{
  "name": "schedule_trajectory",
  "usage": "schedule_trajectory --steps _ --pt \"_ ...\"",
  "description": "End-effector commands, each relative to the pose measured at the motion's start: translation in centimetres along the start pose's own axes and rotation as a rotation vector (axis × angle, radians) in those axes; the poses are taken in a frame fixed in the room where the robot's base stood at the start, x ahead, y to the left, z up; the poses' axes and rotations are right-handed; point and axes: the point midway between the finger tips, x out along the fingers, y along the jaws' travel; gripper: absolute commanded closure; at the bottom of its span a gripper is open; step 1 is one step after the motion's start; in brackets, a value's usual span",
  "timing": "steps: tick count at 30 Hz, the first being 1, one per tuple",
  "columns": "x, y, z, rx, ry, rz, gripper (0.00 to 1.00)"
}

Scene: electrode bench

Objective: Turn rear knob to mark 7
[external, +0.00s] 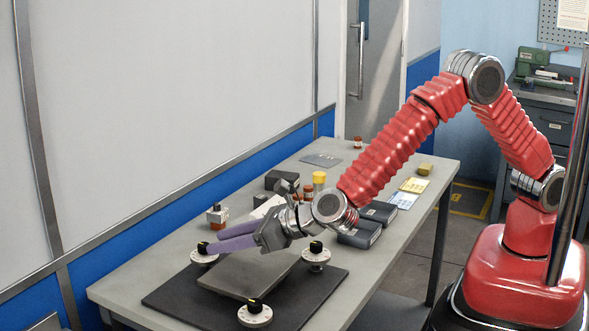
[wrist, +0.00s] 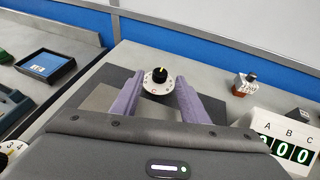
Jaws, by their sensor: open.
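A black knob on a white numbered dial (wrist: 157,82), at the wall side of the dark mat, sits between my fingers in the wrist view. Its yellow pointer line faces the far side; the dial numbers are too small to read. The same knob (external: 204,255) shows at the left in the external view. My gripper (external: 214,244) reaches over it from the right, its two purple fingers open on either side; I cannot tell whether they touch it. The fingers also show in the wrist view (wrist: 159,91), with gaps visible beside the knob.
Two similar knobs stand on the mat (external: 166,297), one at the right (external: 316,257) and one at the front (external: 255,315). A grey plate (external: 247,276) lies between them. A display labelled A, B, C (wrist: 291,141) stands right in the wrist view, its digits partly hidden.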

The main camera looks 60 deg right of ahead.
Motion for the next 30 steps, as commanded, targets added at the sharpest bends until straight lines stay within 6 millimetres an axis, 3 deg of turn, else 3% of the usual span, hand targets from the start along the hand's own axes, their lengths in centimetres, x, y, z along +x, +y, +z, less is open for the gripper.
schedule_trajectory --steps 9,20,30 --pt "3.4 0.0 -0.1 0.001 0.001 -0.001 0.60" --pt "3.9 0.0 0.0 0.000 0.001 0.000 0.60" --pt "3.8 0.0 0.0 0.000 0.001 0.000 0.82"
